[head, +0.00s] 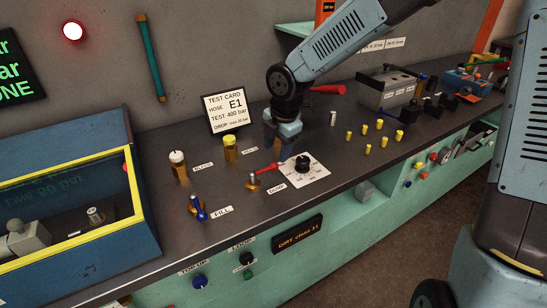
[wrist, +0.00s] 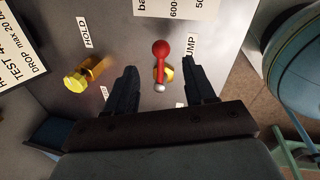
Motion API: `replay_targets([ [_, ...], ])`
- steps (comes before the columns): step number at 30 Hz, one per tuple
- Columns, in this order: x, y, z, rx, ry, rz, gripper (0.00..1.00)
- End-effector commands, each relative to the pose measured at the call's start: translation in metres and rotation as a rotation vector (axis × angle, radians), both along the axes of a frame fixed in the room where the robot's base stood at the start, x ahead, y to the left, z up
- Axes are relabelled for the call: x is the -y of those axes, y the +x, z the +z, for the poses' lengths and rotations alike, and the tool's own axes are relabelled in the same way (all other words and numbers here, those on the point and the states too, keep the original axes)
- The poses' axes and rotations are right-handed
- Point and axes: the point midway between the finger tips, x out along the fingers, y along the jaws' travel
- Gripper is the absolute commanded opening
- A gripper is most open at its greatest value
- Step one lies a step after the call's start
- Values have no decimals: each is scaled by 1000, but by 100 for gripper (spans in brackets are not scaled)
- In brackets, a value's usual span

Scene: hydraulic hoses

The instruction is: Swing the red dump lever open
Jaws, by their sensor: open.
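The red dump lever (head: 264,169) sits on a brass valve beside the DUMP label, near the bench's front. In the wrist view the lever (wrist: 160,62) shows its round red knob and a short stem ending at a pale pivot. My gripper (head: 284,146) is over the bench, behind and slightly right of the lever. In the wrist view my gripper (wrist: 161,75) is open, with one dark finger on each side of the lever's line. The fingers look apart from the lever; their height above it is hard to tell.
The yellow HOLD valve (head: 230,148) stands left of my gripper and also shows in the wrist view (wrist: 86,74). A black dial knob (head: 302,163) is close on the right. The blue FILL lever (head: 201,215) is front left. A test card (head: 226,108) stands behind.

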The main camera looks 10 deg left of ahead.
Motion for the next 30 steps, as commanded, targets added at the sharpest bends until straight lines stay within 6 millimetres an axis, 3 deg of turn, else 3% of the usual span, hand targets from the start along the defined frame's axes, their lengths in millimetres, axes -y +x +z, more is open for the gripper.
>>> replay_targets([
  [6,5,-4,38,4,1,-1,54],
  [12,7,-8,62,3,0,5,54],
  [30,11,-10,73,2,-4,-13,54],
])
